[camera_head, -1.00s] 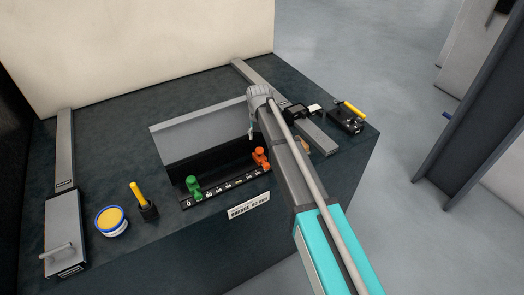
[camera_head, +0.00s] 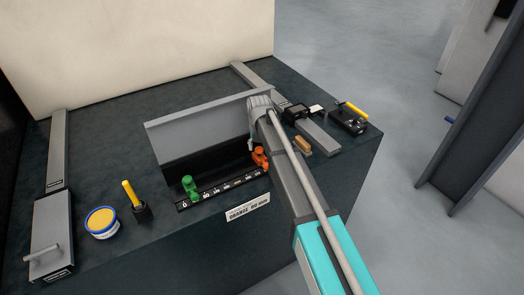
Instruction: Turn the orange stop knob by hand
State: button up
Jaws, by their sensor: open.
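The orange stop knob (camera_head: 260,156) sits at the right end of the black numbered scale (camera_head: 222,186), at the front edge of the rectangular opening in the dark bench. A green stop (camera_head: 190,187) stands near the scale's left end. My gripper (camera_head: 250,145) hangs from the end of my arm, just above and left of the orange knob in the picture. Only a small part of it shows; my wrist and forearm hide the rest. It is open and holds nothing that I can see. I cannot tell whether it touches the knob.
A grey raised panel (camera_head: 205,125) stands behind the opening. To the left are a yellow-lidded tub (camera_head: 102,222), a yellow-handled tool in a black holder (camera_head: 140,209) and a grey handled block (camera_head: 50,240). To the right lie a brown block (camera_head: 302,145) and a black device (camera_head: 348,119).

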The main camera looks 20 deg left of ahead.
jog(key=shift+f+b, duration=0.3)
jog(key=shift+f, duration=0.1)
jog(key=c, duration=0.8)
jog(key=shift+c, duration=0.2)
